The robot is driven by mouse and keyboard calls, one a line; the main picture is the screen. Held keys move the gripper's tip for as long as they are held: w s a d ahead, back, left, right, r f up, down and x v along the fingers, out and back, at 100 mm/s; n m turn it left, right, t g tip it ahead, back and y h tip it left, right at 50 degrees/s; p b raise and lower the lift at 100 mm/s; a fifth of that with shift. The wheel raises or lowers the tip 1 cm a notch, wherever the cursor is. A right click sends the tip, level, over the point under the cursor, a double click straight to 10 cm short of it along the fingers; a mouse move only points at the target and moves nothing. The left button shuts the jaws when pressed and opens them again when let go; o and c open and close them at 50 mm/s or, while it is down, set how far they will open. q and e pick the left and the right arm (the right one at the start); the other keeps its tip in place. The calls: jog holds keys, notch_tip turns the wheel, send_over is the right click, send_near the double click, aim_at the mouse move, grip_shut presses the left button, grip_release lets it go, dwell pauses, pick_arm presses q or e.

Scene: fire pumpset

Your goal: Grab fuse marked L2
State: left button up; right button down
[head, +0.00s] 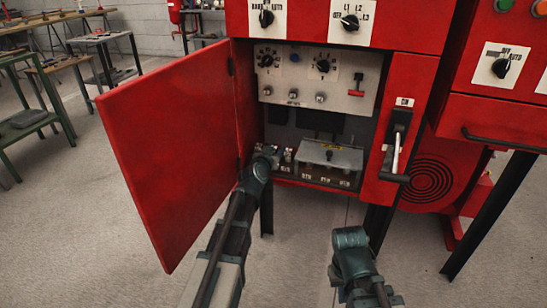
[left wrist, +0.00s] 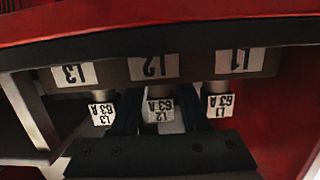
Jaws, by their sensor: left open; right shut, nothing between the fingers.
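In the left wrist view, which looks upside down, the fuse marked L2 63A (left wrist: 160,110) sits in the middle of a row, under the L2 holder label (left wrist: 154,66). My left gripper (left wrist: 157,98) is open, with one dark finger on each side of this fuse. Whether the fingers touch it I cannot tell. The L3 fuse (left wrist: 100,110) and the L1 fuse (left wrist: 221,105) flank it. In the head view my left gripper (head: 268,153) reaches into the lower left of the open cabinet and hides part of the fuse row. My right gripper (head: 350,238) is shut and empty, low in front of the cabinet.
The red cabinet door (head: 170,150) stands open at left, close to my left arm. A grey terminal cover (head: 330,155) is right of the fuses. A lever handle (head: 396,155) sticks out on the cabinet's right. Workbenches (head: 100,45) stand far left; the floor between is clear.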

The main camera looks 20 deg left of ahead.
pick_arm(q)
jog(key=shift+w, duration=0.25)
jog(key=shift+c, duration=0.2)
grip_shut()
jog(key=shift+r, duration=0.1)
pick_arm(e)
jog(key=shift+r, duration=0.1)
